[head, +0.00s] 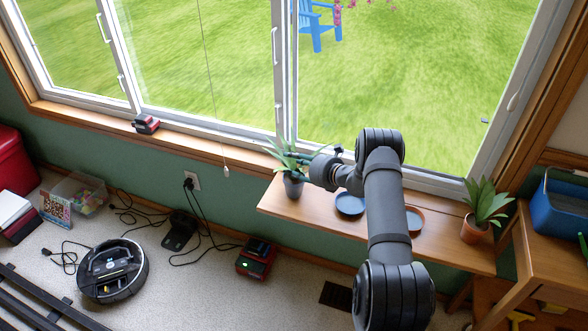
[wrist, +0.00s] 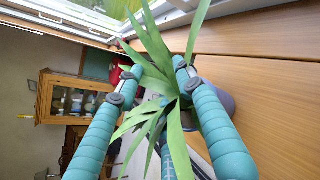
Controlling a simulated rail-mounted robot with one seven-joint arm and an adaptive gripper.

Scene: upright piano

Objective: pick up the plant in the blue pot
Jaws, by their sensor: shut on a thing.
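The plant in the blue pot (head: 293,186) is at the left end of the wooden window shelf (head: 320,216). Its pot looks dark in the head view, and I cannot tell whether its base touches the shelf. My gripper (head: 297,158) reaches in from the right at the height of the leaves. In the wrist view, the teal fingers of my gripper (wrist: 155,72) are on both sides of the green leaves (wrist: 172,100), shut on the plant. The bluish pot (wrist: 228,98) shows partly behind the right finger.
A second plant in a terracotta pot (head: 475,229) stands at the right end. The window (head: 230,60) is close behind. A robot vacuum (head: 112,270) is on the floor.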

